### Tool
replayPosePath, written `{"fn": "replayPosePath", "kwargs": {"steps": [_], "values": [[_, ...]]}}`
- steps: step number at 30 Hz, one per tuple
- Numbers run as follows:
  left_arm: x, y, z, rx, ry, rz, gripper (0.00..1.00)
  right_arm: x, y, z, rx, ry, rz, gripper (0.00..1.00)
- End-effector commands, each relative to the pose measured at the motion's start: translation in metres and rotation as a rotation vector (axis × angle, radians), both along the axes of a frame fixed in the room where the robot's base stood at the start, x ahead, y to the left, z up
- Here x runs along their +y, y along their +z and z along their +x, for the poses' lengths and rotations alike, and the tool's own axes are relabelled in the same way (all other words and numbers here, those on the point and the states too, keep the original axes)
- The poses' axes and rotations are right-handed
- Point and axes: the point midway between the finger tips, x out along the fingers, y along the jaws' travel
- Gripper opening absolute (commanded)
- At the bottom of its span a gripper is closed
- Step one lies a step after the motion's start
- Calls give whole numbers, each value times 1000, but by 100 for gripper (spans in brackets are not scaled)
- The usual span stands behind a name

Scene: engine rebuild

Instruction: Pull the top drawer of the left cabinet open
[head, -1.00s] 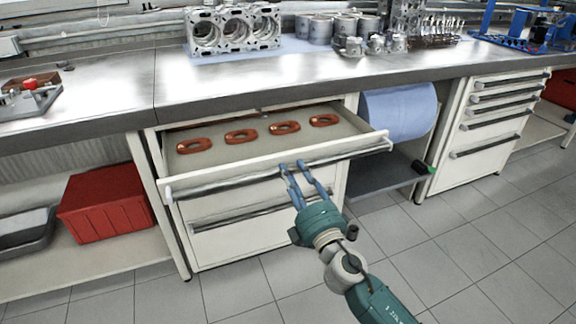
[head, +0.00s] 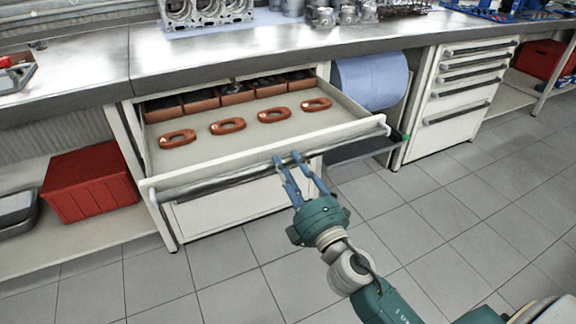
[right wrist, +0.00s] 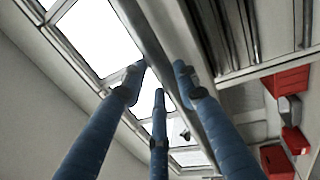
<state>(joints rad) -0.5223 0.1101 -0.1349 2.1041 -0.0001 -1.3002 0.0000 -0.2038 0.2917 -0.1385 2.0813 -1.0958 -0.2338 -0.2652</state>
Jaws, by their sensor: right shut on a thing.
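The top drawer (head: 250,153) of the left cabinet (head: 141,180) is pulled well out in the head view. Several copper-coloured oval parts lie in it, with a row of brown bins (head: 203,100) behind them. My right gripper (head: 290,160) is at the bar handle (head: 215,181) on the drawer's front, its blue fingers closed around the bar. In the right wrist view the bar (right wrist: 158,55) runs between the fingers. My left gripper is in neither view.
A steel worktop (head: 300,45) with engine parts runs above the drawer. A red crate (head: 90,182) stands on a low shelf at left. A blue roll (head: 370,80) and a second drawer cabinet (head: 455,95) are to the right. The tiled floor in front is clear.

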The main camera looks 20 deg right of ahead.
Motion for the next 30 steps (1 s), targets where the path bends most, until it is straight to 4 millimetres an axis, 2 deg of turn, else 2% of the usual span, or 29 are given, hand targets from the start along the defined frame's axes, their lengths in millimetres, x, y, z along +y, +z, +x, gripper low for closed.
{"fn": "replayPosePath", "kwargs": {"steps": [5,6,9,20,23,30], "values": [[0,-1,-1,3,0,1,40,0,-1,0,2,-1,0,0],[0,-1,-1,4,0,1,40,0,-1,0,2,-1,0,32],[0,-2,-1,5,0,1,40,0,-1,0,1,-1,0,50],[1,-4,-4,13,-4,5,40,0,-1,-4,1,-1,2,50],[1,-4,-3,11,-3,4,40,0,-4,-14,2,0,5,50],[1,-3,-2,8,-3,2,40,-3,-13,-52,6,-5,7,50]]}}
